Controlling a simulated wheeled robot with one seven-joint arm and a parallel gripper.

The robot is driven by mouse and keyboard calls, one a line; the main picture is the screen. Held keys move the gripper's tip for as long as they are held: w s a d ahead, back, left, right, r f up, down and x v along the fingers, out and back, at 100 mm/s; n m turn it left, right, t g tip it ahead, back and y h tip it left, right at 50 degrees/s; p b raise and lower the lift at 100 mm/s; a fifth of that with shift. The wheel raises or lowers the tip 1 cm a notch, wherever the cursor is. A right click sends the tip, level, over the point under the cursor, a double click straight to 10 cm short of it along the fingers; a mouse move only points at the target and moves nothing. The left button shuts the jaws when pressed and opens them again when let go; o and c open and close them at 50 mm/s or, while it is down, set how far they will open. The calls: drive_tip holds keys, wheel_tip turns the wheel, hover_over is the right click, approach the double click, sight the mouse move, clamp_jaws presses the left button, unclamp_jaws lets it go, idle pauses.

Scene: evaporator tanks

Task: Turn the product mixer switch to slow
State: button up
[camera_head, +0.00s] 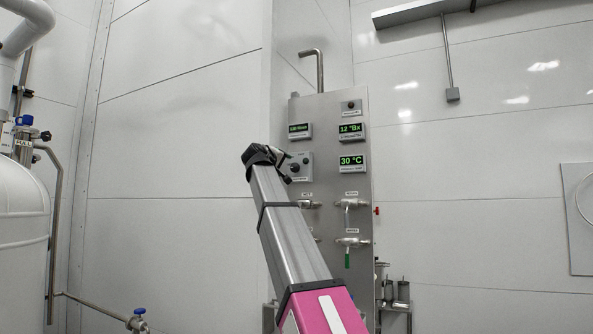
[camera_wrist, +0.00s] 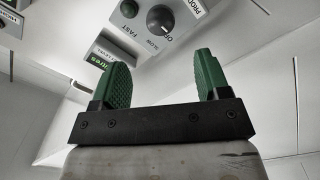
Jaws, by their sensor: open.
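The product mixer switch is a round dark knob (camera_wrist: 160,19) on a light grey box at the top of the wrist view, with OFF, SLOW and FAST printed around it. Its white mark seems to point toward OFF. In the head view the switch box (camera_head: 304,163) is on the steel panel, partly behind my gripper (camera_head: 285,163). In the wrist view my gripper (camera_wrist: 163,76) has its two green fingers spread wide, with nothing between them. The knob lies beyond the fingertips, apparently not touching them.
The steel panel (camera_head: 334,110) carries several green displays, such as the 30 °C one (camera_head: 352,162). Valve handles (camera_head: 350,242) stick out below. A white tank (camera_head: 22,225) stands at far left.

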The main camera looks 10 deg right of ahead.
sight(294, 167)
drive_tip(key=x, duration=1)
drive_tip(key=shift+w, duration=0.1)
drive_tip(key=c, duration=0.9)
